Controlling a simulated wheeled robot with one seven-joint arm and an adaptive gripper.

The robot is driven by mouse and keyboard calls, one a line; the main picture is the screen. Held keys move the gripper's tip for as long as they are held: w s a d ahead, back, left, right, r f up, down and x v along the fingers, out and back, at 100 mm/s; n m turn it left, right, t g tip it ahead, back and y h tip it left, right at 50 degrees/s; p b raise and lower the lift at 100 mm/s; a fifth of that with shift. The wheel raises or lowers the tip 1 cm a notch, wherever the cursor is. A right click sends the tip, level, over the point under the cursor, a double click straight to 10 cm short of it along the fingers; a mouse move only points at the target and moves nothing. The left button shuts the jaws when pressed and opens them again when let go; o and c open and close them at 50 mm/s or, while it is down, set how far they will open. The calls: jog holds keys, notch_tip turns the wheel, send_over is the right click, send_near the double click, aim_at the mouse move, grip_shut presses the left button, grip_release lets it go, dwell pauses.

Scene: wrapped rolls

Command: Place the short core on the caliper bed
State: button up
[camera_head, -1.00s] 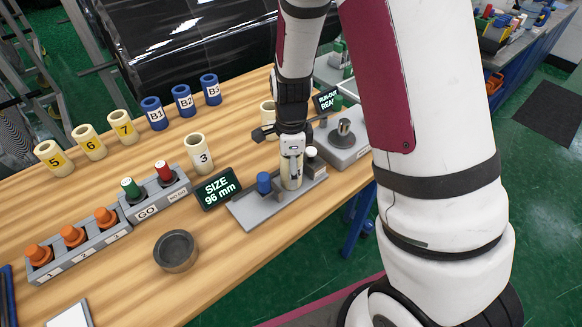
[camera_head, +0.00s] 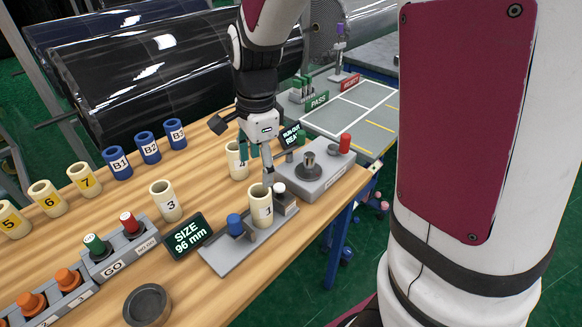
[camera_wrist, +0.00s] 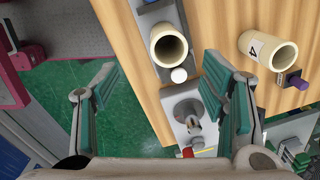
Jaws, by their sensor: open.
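A cream core marked 1 (camera_head: 262,212) stands upright on the grey caliper bed (camera_head: 222,255), between a blue-topped post (camera_head: 235,226) and a white-tipped block (camera_head: 281,195). My gripper (camera_head: 257,158) is open and empty, above and behind this core, apart from it. In the wrist view the fingers (camera_wrist: 160,85) are spread wide, and the hollow core 1 (camera_wrist: 168,47) is beyond them near the top. The size display (camera_head: 188,238) reads 96 mm.
Core 4 (camera_head: 235,165) stands close behind my gripper, and core 3 (camera_head: 165,200) to the left. The run-out unit (camera_head: 318,168) is right of the bed. Blue cores (camera_head: 148,148), cream cores (camera_head: 47,198), a GO rack (camera_head: 122,252) and a dark ring (camera_head: 147,303) share the table.

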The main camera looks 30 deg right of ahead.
jog(key=s+r+n+t, duration=0.2)
jog(key=s+r+n, duration=0.4)
jog(key=s+n, duration=0.3)
jog(key=s+r+n+t, duration=0.2)
jog(key=s+r+n, duration=0.4)
jog(key=s+n, duration=0.3)
jog(key=shift+d+r+t, duration=0.2)
jog(key=shift+r+t, duration=0.1)
jog(key=shift+r, duration=0.1)
jog(key=shift+c, duration=0.3)
